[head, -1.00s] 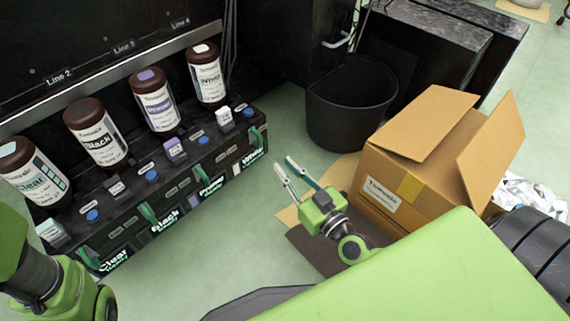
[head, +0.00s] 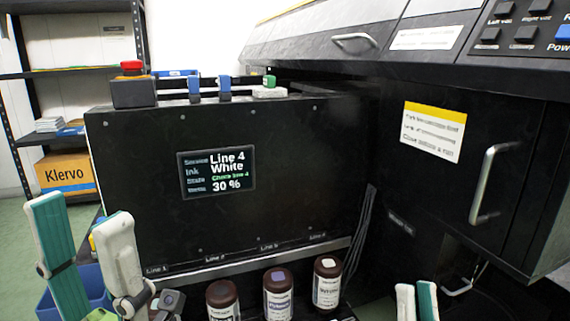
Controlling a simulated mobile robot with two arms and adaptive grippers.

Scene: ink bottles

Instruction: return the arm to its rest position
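My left gripper (head: 80,208) stands at the lower left of the head view, fingers pointing up. Its teal-and-white fingers are wide apart with nothing between them. It is in front of the left end of the black ink unit. My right gripper (head: 416,288) shows only as two fingertips at the bottom edge, right of the bottles. A narrow gap shows between them and I see nothing held. The rest of the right arm is out of view.
Ink bottles (head: 277,297) stand below the black panel, whose screen (head: 217,173) reads Line 4 White, 30 %. A dark machine with a handle (head: 490,184) fills the right. A shelf (head: 72,73) with a Klervo box (head: 66,174) stands at left. A blue bin (head: 88,287) is behind my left gripper.

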